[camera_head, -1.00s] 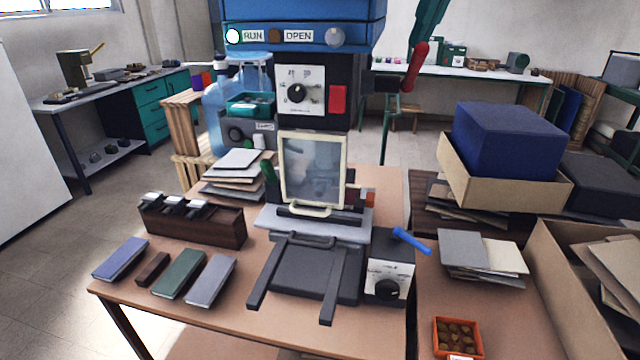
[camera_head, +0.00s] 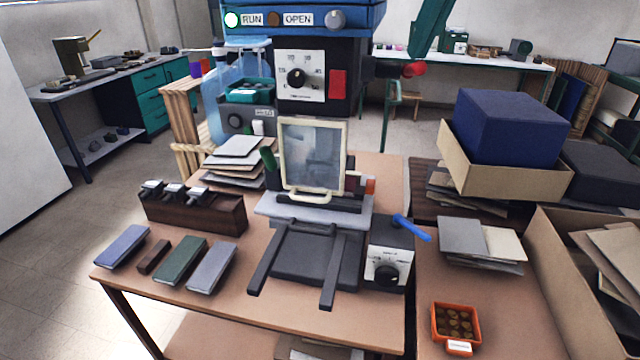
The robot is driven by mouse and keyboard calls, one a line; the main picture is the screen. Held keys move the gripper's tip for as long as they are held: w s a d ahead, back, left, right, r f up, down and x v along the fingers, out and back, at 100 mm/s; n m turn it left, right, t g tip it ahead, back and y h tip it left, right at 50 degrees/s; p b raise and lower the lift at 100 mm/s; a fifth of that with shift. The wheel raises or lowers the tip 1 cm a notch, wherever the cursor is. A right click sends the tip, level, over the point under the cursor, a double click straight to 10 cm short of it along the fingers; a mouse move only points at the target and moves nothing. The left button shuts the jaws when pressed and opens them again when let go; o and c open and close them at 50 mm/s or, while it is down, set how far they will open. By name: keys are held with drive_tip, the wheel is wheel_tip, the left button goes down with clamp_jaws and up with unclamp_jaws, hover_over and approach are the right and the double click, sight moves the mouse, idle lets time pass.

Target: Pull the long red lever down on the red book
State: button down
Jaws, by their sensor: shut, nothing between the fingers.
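The long red lever (camera_head: 414,69) is on the right side of the blue-and-black press (camera_head: 345,65). Its red handle points almost straight at the camera, so it looks like a short round knob. A dark shaft joins it to the press. A teal tapered part, seemingly my gripper (camera_head: 416,54), comes down from the top edge and ends right by the handle. Its fingers look closed, with nothing seen between them; contact with the lever is unclear. No red book is visible; blue (camera_head: 122,246), green (camera_head: 180,260) and grey (camera_head: 212,268) books lie at the left front.
The press has a clear framed guard (camera_head: 312,157) above a dark tray (camera_head: 300,260). A control box with a blue lever (camera_head: 412,228) stands beside it. A carton with a blue block (camera_head: 510,125) and an orange box (camera_head: 455,325) are on the right. Several switches top a wooden block (camera_head: 195,212).

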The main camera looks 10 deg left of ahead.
drive_tip(key=shift+f, duration=0.1)
drive_tip(key=shift+f, duration=1.75)
drive_tip(key=shift+s, duration=0.1)
drive_tip(key=shift+f, duration=1.9)
drive_tip(key=shift+f, duration=0.1)
drive_tip(key=shift+w+f, duration=0.15)
drive_tip(key=shift+f, duration=0.55)
drive_tip(key=shift+w+f, duration=0.15)
drive_tip(key=shift+f, duration=0.5)
